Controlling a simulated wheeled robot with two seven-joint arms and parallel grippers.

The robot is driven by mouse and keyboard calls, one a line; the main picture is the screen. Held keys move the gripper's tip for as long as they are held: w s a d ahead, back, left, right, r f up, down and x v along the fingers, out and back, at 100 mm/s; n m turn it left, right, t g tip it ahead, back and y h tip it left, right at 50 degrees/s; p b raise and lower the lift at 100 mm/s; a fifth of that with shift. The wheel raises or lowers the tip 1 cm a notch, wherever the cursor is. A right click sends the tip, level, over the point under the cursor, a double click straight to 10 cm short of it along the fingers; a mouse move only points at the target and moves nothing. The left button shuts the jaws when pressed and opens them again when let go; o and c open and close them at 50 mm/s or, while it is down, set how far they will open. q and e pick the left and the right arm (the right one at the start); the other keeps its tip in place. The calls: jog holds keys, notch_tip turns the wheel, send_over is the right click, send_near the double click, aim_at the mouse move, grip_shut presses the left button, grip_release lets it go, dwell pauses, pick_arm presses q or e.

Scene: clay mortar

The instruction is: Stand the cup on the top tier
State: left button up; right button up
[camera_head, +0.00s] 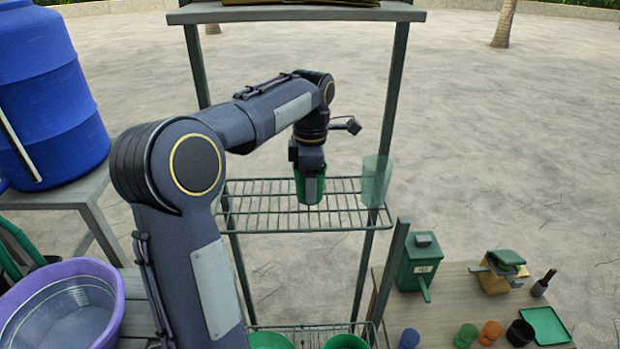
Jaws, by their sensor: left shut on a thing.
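My left gripper (310,172) reaches over the wire tier (262,212) of a tall rack, pointing down. It is shut on a green cup (300,190), which is upright; its upper part is partly hidden by the gripper. I cannot tell whether the cup's base touches the wires. A translucent pale-green cup shape (376,180) stands upright at the right end of this tier, to the right of the held cup and apart from it. My right gripper is not in view.
A grey board (300,14) crosses the rack above, and posts (395,90) stand at its sides. Green vessels (345,341) sit lower down. A purple basin (108,290) and blue barrel (60,100) are left. A table (450,300) at right holds a green box (420,262) and small cups.

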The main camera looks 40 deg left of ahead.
pick_arm(q)
jog(key=shift+f, duration=0.2)
jog(key=shift+f, duration=0.2)
jog(key=o, duration=1)
